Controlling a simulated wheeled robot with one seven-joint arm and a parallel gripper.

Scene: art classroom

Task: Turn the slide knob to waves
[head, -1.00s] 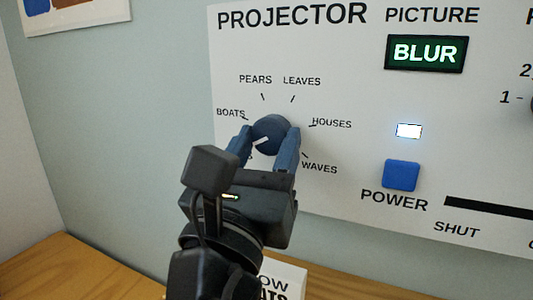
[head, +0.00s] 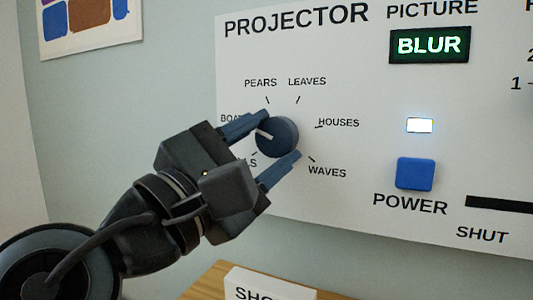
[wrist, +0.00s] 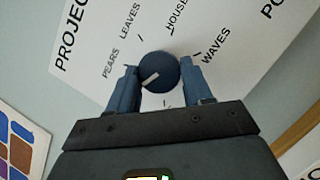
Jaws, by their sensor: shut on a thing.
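The slide knob (head: 280,137) is a round dark blue dial with a white pointer line, on the white projector panel (head: 340,200). Its pointer is toward the left and slightly up, toward the partly hidden BOATS label (head: 230,118). The WAVES label (head: 327,172) is at the knob's lower right, with HOUSES above it. My gripper (head: 281,135) is shut on the knob, one finger at its upper left and one at its lower right. The wrist view also shows the knob (wrist: 159,72) between both fingers. A label at the knob's lower left is mostly hidden by my gripper.
A lit green sign (head: 430,45) reads BLUR. A white lamp (head: 420,125) glows above the blue POWER button (head: 415,174). A black slot (head: 500,205) marked SHUT is at right. A white card (head: 265,285) stands below on the wooden surface (head: 210,283).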

